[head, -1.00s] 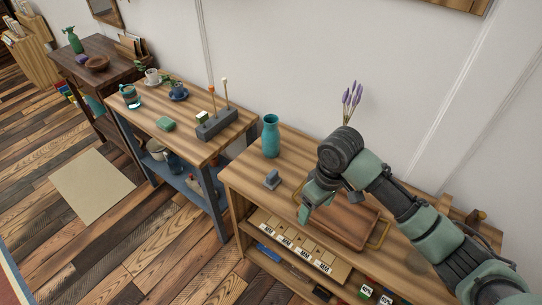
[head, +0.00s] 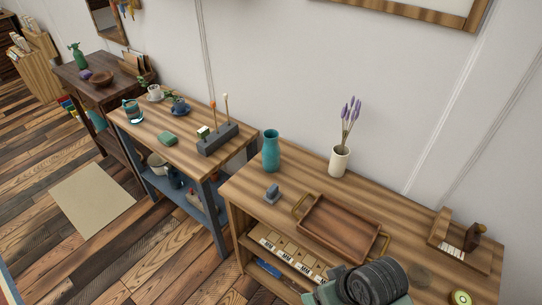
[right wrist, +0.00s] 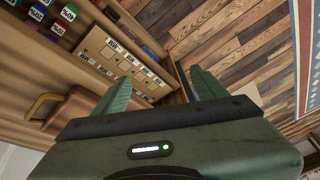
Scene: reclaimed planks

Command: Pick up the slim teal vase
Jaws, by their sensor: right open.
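The slim teal vase (head: 271,150) stands upright on the wooden sideboard (head: 237,188), near its left end and close to the wall. My right arm shows at the bottom of the head view, in front of the sideboard and well apart from the vase; its fingertips are out of that frame. In the right wrist view my right gripper (right wrist: 163,88) is open and empty, its two teal fingers spread in front of the sideboard's shelves. The vase is not in the right wrist view. My left gripper is not in view.
A wooden tray (head: 313,245) with brass handles lies on the sideboard. A small grey object (head: 271,194) stands in front of the vase. A cream vase with lavender (head: 340,161) stands to its right. A second table (head: 185,136) adjoins on the left.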

